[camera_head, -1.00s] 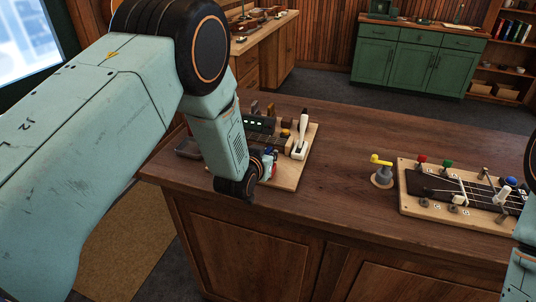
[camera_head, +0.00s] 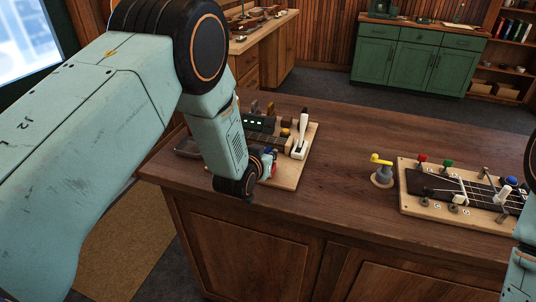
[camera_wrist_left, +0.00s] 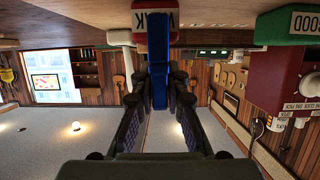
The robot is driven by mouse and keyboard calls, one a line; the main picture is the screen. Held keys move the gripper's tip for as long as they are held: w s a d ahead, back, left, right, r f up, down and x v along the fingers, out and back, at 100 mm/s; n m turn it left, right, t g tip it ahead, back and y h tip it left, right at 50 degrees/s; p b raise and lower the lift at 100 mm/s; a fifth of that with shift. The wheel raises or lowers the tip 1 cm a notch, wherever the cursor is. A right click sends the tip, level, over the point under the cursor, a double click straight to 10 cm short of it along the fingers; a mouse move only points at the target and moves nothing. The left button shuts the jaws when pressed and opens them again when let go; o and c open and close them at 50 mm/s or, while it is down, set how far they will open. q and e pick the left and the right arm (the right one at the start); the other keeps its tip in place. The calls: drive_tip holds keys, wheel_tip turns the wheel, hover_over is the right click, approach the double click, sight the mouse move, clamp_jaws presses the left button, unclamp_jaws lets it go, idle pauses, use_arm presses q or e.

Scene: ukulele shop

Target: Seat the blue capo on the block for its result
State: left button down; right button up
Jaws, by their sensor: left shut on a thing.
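The blue capo (camera_wrist_left: 157,62) is between the two fingers of my left gripper (camera_wrist_left: 158,88) in the left wrist view, and the gripper is shut on it. In the head view the same gripper (camera_head: 264,166) is low over the near edge of a wooden board (camera_head: 284,179), with a bit of blue at its tip. A dark block with green lights (camera_head: 258,123) and a fretboard piece (camera_head: 268,140) are on that board, partly hidden by my arm. I cannot tell whether the capo touches the block. My right gripper is outside the view.
A white lever (camera_head: 301,138) stands on the board's right side. In the wrist view a red part labelled WEAK (camera_wrist_left: 163,18) is behind the capo, with a GOOD sign (camera_wrist_left: 305,23) at right. A yellow-topped grey post (camera_head: 382,170) and a second fretboard board (camera_head: 425,186) stand farther right.

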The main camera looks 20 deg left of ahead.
use_arm(q)
drive_tip(key=shift+d, duration=0.1)
idle(0.3)
drive_tip(key=shift+f+b, duration=0.3)
drive_tip(key=shift+f, duration=0.15)
drive_tip(key=shift+f, duration=0.2)
drive_tip(key=c, duration=1.6)
unclamp_jaws()
drive_tip(key=shift+c, duration=0.2)
